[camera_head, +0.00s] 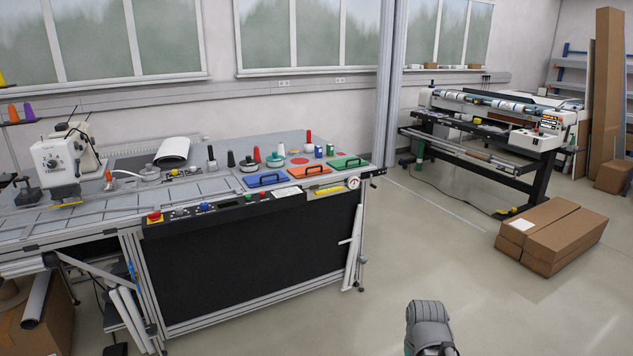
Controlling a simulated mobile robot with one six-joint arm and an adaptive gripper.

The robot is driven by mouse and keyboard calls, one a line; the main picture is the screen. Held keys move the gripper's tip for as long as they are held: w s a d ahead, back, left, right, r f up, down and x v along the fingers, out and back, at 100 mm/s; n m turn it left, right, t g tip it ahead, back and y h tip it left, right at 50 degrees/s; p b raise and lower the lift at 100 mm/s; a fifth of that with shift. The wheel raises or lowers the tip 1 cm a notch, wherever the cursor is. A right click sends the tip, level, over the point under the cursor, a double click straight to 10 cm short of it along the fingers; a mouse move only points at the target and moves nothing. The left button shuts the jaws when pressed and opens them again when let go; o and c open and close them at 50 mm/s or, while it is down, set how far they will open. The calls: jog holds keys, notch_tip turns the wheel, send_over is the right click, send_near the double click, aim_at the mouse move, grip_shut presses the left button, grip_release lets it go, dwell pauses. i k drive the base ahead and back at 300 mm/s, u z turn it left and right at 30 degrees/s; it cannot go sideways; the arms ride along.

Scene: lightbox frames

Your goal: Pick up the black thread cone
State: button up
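A small dark cone (231,159), which looks like the black thread cone, stands upright on the worktable (105,218), toward the back. Another dark upright piece (211,158) stands just left of it; at this size I cannot tell whether it is also a cone. A red cone (256,154) stands to its right. A grey rounded part of my arm shows at the bottom edge, well apart from the table. My gripper's fingers are not in view.
Blue (269,180), orange (309,172) and green (349,163) handled trays line the table's right front. A sewing machine (63,162) stands at the left. Cardboard boxes (552,235) lie on the floor at right. The floor between table and boxes is clear.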

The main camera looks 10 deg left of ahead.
aim_at(231, 161)
jog(key=u, duration=0.25)
jog(key=i, duration=1.7)
jog(key=u, duration=0.4)
jog(key=i, duration=1.55)
